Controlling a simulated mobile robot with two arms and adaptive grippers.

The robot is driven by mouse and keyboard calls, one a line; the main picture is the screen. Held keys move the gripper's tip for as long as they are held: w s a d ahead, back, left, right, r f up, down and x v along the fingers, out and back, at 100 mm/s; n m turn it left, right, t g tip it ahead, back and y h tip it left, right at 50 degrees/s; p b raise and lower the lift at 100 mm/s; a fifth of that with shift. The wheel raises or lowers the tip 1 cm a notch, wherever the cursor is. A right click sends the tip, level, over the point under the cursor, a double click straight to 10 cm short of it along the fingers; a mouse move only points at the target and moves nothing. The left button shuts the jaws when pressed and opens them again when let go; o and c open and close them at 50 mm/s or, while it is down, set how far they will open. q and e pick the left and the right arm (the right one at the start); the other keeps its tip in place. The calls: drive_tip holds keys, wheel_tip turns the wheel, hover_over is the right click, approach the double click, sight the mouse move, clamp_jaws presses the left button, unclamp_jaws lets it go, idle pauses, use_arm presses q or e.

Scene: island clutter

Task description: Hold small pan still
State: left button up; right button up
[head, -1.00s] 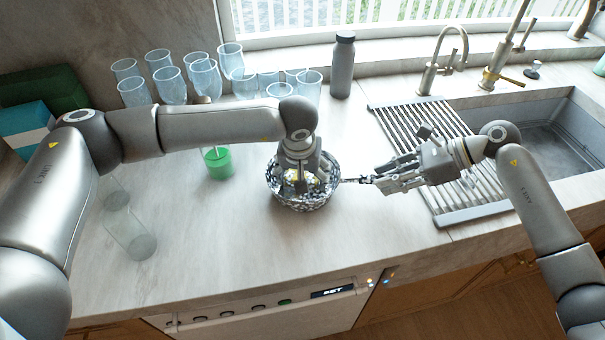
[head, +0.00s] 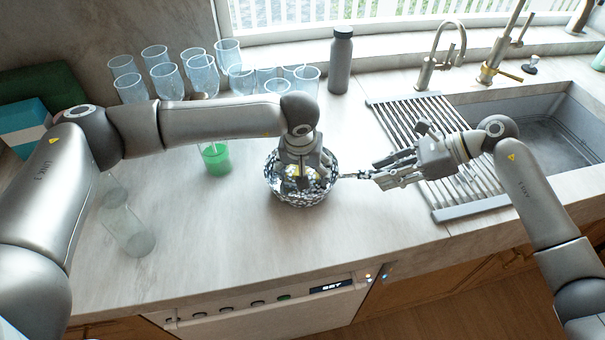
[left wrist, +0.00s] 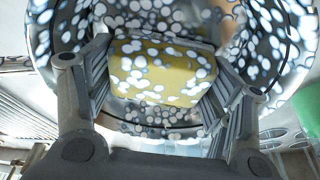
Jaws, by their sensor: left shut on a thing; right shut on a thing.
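The small pan (head: 300,200) is a round, dark pan with white speckles on the counter, left of the drying rack. Its thin handle (head: 350,176) points right. My right gripper (head: 374,177) is shut on the handle's end. My left gripper (head: 303,178) reaches down into the pan from above. In the left wrist view its fingers (left wrist: 158,85) are shut on a yellow block (left wrist: 160,70), maybe a sponge, with white spots over it. The speckled pan wall (left wrist: 285,50) surrounds it there. The fingers hide part of the block in the head view.
A glass with green liquid (head: 216,158) stands left of the pan; an empty clear glass (head: 127,232) is nearer the front left. Several glasses (head: 168,82) and a grey bottle (head: 341,62) stand behind. The rack (head: 445,190) and sink (head: 560,125) are right. Front counter is clear.

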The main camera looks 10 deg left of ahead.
use_arm(q)
drive_tip(key=shift+f, duration=0.1)
drive_tip(key=shift+s+a, duration=0.15)
drive_tip(key=shift+s, duration=1.05)
drive_tip(key=shift+w, duration=1.2)
drive_tip(key=shift+s+a, duration=0.15)
drive_tip(key=shift+s, duration=1.1)
drive_tip(key=shift+w, duration=0.1)
